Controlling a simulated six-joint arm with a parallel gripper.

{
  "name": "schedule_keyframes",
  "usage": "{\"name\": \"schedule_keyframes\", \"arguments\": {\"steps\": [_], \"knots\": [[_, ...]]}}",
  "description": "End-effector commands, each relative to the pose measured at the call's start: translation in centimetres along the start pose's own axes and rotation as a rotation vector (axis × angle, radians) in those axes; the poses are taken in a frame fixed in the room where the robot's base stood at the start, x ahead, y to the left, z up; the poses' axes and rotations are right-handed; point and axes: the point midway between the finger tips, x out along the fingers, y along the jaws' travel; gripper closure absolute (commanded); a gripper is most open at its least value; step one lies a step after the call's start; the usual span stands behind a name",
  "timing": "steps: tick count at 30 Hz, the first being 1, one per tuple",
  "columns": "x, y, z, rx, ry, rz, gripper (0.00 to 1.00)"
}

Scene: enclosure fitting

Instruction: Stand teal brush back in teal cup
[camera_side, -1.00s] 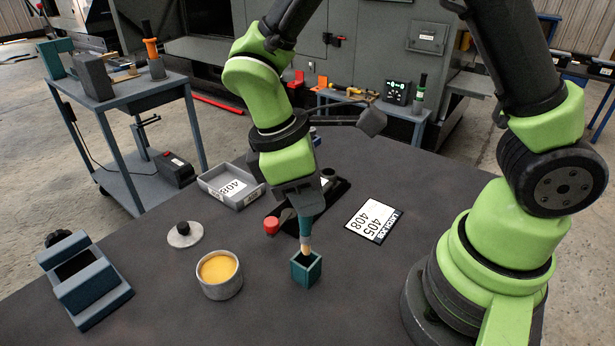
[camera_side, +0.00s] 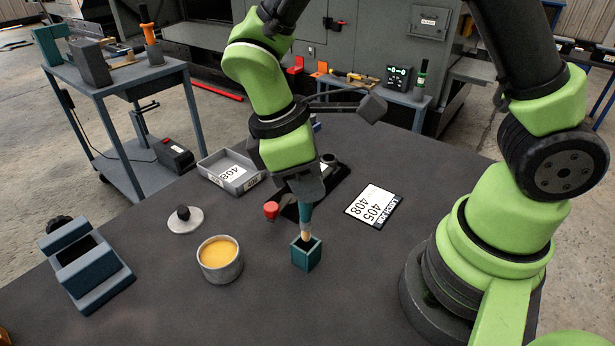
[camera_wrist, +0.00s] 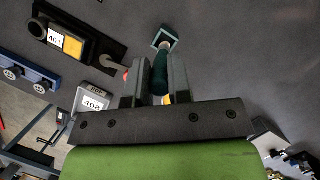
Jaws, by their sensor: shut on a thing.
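The teal cup (camera_side: 307,259) is a small square open-topped holder standing upright on the dark table. The teal brush (camera_side: 306,214) hangs nearly upright, its tan bristle end down at the cup's mouth. I cannot tell whether the tip is just above the rim or slightly inside. My gripper (camera_side: 303,197) is shut on the brush's teal handle above the cup. In the wrist view the handle (camera_wrist: 160,76) sits between the two fingers, with the cup (camera_wrist: 164,38) just beyond it.
A round tin of yellow contents (camera_side: 220,259) stands left of the cup. A black-knobbed disc (camera_side: 185,219), blue-grey block (camera_side: 85,268), grey tray (camera_side: 232,172) and printed card (camera_side: 374,205) lie around. A red knob (camera_side: 271,210) is close behind. Table in front is clear.

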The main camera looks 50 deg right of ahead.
Motion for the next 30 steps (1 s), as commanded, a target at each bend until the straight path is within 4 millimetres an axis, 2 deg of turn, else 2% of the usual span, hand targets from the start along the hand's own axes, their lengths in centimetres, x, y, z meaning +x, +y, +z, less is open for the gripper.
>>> {"name": "schedule_keyframes", "arguments": {"steps": [14, 30], "knots": [[0.0, 0.0, 0.0, 0.000, 0.000, 0.000, 1.00], [1.3, 0.0, -0.4, -0.001, -0.001, 0.001, 1.00]]}}
